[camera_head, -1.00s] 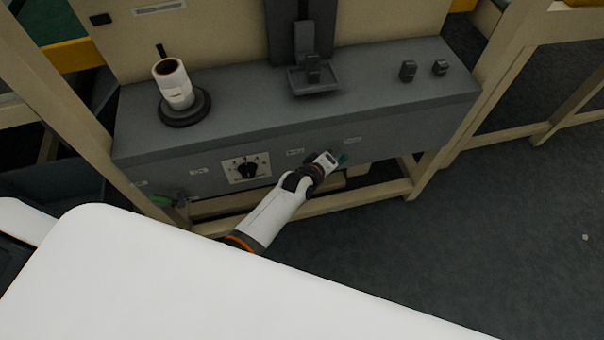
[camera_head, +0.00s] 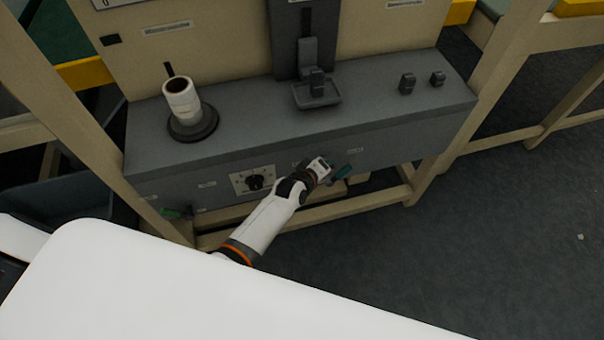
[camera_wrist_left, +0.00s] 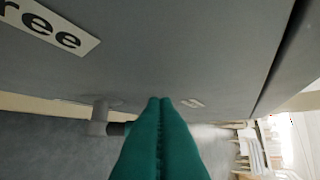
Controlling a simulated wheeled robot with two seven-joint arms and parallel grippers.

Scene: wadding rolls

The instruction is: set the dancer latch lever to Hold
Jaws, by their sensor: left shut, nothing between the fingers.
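My left gripper (camera_head: 342,173) has teal fingers and is in front of the grey cabinet's front face, towards its right half. The fingers also fill the lower middle of the left wrist view (camera_wrist_left: 160,102), pressed together and empty. There, a grey fitting (camera_wrist_left: 102,115) with a dark end sticks out below the panel, left of the fingertips. It may be the latch lever; the fingers partly hide it. A white label ending in "ree" (camera_wrist_left: 60,36) is at upper left; a small label (camera_wrist_left: 193,103) is too oblique to read. My right gripper is not in view.
The grey cabinet (camera_head: 400,145) carries a rotary knob (camera_head: 255,182) on its front. A white roll (camera_head: 182,98) on a dark base and a small tray (camera_head: 318,97) stand on top. Beige frame rails (camera_head: 345,203) run below. Open floor (camera_head: 500,240) lies to the right.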

